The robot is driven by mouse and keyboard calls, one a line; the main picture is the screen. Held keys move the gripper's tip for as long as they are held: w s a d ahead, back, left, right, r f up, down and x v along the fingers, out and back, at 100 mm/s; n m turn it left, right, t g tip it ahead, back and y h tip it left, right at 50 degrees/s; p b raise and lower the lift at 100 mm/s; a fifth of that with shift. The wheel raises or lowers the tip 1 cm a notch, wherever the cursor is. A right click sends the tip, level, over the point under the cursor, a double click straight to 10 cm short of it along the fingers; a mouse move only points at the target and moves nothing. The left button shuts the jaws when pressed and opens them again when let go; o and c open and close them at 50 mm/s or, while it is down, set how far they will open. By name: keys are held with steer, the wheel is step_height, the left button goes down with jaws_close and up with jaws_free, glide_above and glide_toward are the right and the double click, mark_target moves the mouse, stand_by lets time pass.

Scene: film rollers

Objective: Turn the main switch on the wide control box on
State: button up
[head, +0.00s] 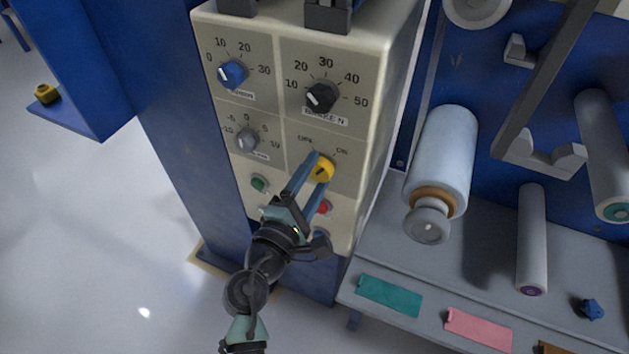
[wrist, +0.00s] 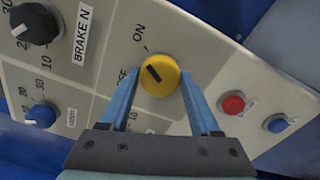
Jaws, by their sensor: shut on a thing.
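The wide control box (head: 270,120) is a cream panel with several knobs and buttons, mounted on a blue frame. Its main switch is a round yellow knob (head: 325,169) with a dark mark, on the right of the panel below the black BRAKE N knob. It also shows in the wrist view (wrist: 166,86), with an ON label above it and an OFF label to its left. The mark there points up and left, between the two labels. My gripper (head: 319,167) is shut on the yellow knob, with one blue finger on each side, as the wrist view (wrist: 160,80) also shows.
A green button (head: 259,184) and a red button (head: 323,207) sit below the switch. A grey knob (head: 246,140) and a blue knob (head: 233,74) are to its left. A large pale roller (head: 443,155) and a grey shelf (head: 470,270) stand to the right.

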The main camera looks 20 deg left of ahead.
steer(key=shift+m, duration=0.5)
steer(key=o, duration=1.4)
steer(key=s+b, duration=0.1)
steer(key=s, duration=1.2)
steer(key=shift+a, duration=0.2)
